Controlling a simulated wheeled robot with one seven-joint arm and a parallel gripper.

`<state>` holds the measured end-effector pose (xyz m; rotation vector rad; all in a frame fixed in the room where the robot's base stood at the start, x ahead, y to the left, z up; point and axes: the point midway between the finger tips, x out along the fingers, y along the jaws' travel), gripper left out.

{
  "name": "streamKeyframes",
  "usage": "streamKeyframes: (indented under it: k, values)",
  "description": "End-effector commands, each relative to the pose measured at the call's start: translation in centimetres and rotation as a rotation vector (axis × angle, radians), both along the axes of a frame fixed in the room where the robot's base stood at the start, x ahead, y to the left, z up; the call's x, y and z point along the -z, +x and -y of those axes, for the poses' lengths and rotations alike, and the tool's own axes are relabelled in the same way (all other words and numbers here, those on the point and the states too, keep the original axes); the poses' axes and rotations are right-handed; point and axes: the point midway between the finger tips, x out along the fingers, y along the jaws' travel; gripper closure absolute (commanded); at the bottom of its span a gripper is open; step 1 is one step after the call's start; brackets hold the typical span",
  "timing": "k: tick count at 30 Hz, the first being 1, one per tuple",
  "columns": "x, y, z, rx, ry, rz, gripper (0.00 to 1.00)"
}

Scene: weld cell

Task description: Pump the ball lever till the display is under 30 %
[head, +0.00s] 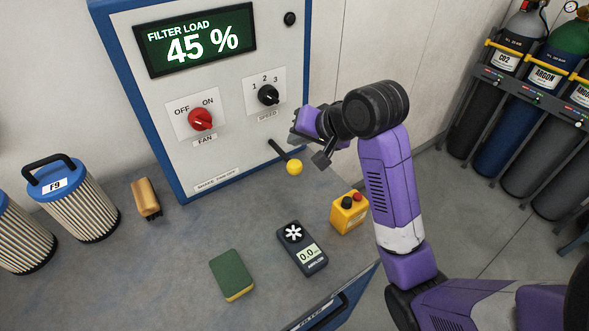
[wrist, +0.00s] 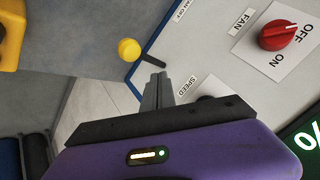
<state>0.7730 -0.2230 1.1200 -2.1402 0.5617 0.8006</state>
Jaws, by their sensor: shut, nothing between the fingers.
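The ball lever is a short black rod with a yellow ball (head: 294,168) on its end, sticking out of the lower right of the cabinet front and slanting downward in the head view. The ball also shows in the wrist view (wrist: 129,49). The display (head: 195,41) reads FILTER LOAD 45 %. My gripper (head: 322,160) is just right of the ball in the head view. In the wrist view its fingers (wrist: 157,80) are together and empty, close to the black rod. I cannot tell whether they touch it.
The red FAN knob (head: 200,119) and black SPEED knob (head: 268,95) sit above the lever. On the bench are a yellow button box (head: 349,213), a meter (head: 302,249), a green sponge (head: 231,274), a brush (head: 146,198) and filters (head: 72,200). Gas cylinders stand at right.

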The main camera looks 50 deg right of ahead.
Motion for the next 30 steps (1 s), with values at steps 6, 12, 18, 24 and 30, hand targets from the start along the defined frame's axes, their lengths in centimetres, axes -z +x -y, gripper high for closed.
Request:
streamKeyframes:
  k: [6, 12, 18, 24, 30]
  values:
    - [2.9, 0.0, 0.0, 0.001, 0.002, 0.000, 1.00]
    - [3.7, 0.0, 0.0, 0.000, 0.001, 0.000, 1.00]
    - [3.6, 0.0, 0.0, 0.001, 0.001, 0.000, 1.00]
    - [3.6, 0.0, 0.0, 0.001, 0.001, 0.000, 1.00]
    - [3.6, 0.0, 0.0, 0.001, 0.001, 0.000, 1.00]
